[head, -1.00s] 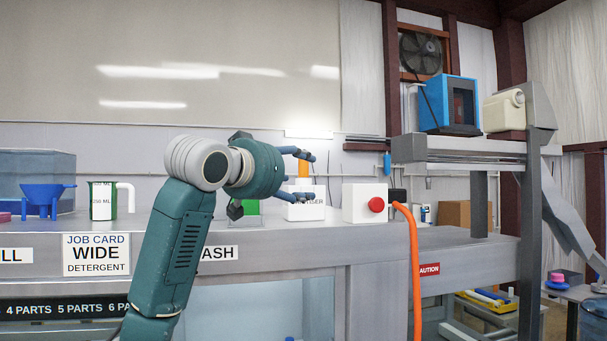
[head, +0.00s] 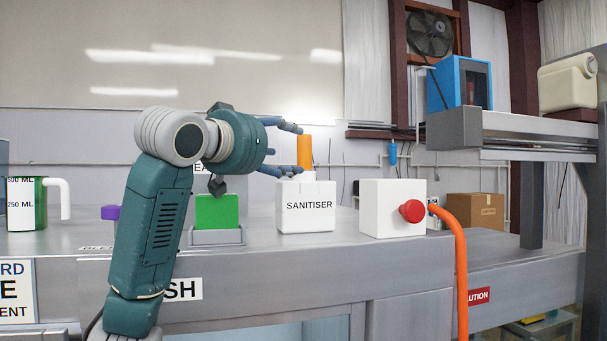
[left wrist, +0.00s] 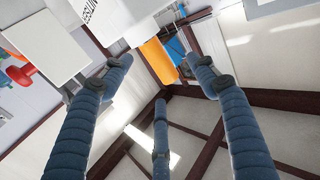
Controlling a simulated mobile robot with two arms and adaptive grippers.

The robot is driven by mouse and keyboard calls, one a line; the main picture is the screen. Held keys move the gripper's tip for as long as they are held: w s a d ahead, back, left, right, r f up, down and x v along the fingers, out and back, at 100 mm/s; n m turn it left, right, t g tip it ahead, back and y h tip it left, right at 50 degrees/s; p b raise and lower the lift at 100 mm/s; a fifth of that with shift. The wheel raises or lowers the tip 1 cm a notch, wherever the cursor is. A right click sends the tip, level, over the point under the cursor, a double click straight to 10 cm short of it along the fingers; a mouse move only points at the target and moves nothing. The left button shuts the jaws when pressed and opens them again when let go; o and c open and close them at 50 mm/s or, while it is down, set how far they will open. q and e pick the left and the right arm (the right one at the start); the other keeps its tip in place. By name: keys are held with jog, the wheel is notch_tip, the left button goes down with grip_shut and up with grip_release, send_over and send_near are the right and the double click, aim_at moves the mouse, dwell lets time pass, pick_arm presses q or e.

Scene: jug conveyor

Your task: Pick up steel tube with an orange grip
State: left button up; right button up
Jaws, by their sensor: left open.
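The orange grip (head: 305,152) of the tube stands upright behind or in the white SANITISER box (head: 305,207) on the bench. I cannot make out its steel part. My left gripper (head: 298,149) is open, its fingers pointing right, one at the level of the grip's top and one near its lower end. In the left wrist view the orange grip (left wrist: 158,62) shows beyond the spread fingers (left wrist: 158,76), between the two upper fingertips. Nothing is held. I cannot tell whether any finger touches the grip. My right gripper is not in view.
A white box with a red button (head: 392,209) and an orange hose (head: 461,265) stand right of the SANITISER box. A green block (head: 217,211) in a grey holder is to its left. A green measuring jug (head: 27,204) is far left. A raised shelf (head: 520,128) is at right.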

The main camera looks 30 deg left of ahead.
aim_at(306, 148)
pick_arm(q)
jog(key=shift+w+d+r+p, duration=0.35)
jog(key=shift+w+p, duration=0.1)
jog(key=shift+w, duration=0.1)
jog(key=shift+w+d+r+p, duration=0.2)
jog(key=shift+w+d+p, duration=0.1)
jog(key=shift+w+p, duration=0.2)
jog(key=w, duration=0.1)
jog(key=w+p, duration=0.1)
jog(key=w, duration=0.1)
jog(key=shift+a+f, duration=0.1)
jog(key=shift+a, duration=0.3)
jog(key=w+p, duration=0.1)
jog(key=w, duration=0.1)
jog(key=shift+w+p, duration=0.4)
jog(key=shift+w+f, duration=0.2)
jog(key=shift+w, duration=0.1)
jog(key=shift+a, duration=0.15)
jog(key=shift+s, duration=0.2)
jog(key=c, duration=1.2)
jog(key=shift+r, duration=0.1)
jog(key=shift+c, duration=0.6)
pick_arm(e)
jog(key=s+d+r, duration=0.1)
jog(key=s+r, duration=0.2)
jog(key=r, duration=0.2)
pick_arm(q)
jog(key=shift+w, duration=0.1)
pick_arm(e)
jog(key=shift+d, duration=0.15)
